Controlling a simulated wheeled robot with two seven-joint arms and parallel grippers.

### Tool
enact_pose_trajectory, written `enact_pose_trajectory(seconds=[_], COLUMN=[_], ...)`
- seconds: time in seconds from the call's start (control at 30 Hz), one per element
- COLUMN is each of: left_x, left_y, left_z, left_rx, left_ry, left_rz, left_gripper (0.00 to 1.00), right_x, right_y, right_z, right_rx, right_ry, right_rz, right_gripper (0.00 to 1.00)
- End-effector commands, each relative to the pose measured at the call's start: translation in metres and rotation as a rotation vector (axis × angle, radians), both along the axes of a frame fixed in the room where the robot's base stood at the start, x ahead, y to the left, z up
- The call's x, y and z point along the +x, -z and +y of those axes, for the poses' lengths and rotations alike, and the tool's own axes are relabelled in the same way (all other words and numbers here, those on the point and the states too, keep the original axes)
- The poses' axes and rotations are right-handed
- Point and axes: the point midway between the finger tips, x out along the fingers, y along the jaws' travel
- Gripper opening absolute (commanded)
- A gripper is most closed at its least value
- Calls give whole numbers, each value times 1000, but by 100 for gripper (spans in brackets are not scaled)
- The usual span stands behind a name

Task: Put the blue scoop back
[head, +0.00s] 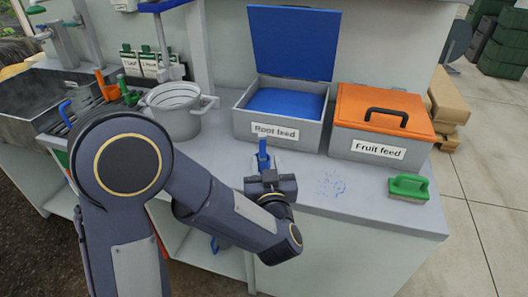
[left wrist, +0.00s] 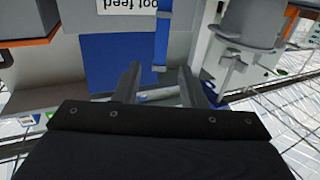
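The blue scoop (head: 263,156) shows as a blue strip in front of the Root feed bin (head: 240,124); its far end is hard to make out. In the left wrist view the blue strip (left wrist: 163,40) runs between my two fingers, with a gap on each side. My left gripper (head: 266,174) is open at the strip's near end, above the counter; I cannot tell whether it touches the strip. The bin's blue lid (head: 290,42) stands open and blue feed shows inside. My right gripper is in neither view.
The Fruit feed bin (head: 345,145) with its shut orange lid stands right of the Root feed bin. A grey pot (head: 175,118) and orange and green tools stand left.

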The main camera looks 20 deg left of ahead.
Motion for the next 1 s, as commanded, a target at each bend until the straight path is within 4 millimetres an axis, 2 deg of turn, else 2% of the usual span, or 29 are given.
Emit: enact_pose_trajectory(seconds=[0.17,0.37,0.53,0.63,0.77,0.87,1.0], left_x=[-11,-9,-3,-15,-53,-96,-164], left_y=[0,-3,-14,-23,-26,-18,5], left_z=[-4,-1,8,11,17,26,46], left_rx=[1,-45,-254,-381,-482,-520,-543], left_ry=[0,30,209,357,517,589,598], left_rz=[-1,12,86,168,316,464,693], left_gripper=[38,38,38,38,38,38,38], right_x=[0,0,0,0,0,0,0], right_y=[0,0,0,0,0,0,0], right_z=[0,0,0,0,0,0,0], right_rx=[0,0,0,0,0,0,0], right_ry=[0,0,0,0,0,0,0], right_rz=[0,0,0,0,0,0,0], right_gripper=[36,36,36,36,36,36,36])
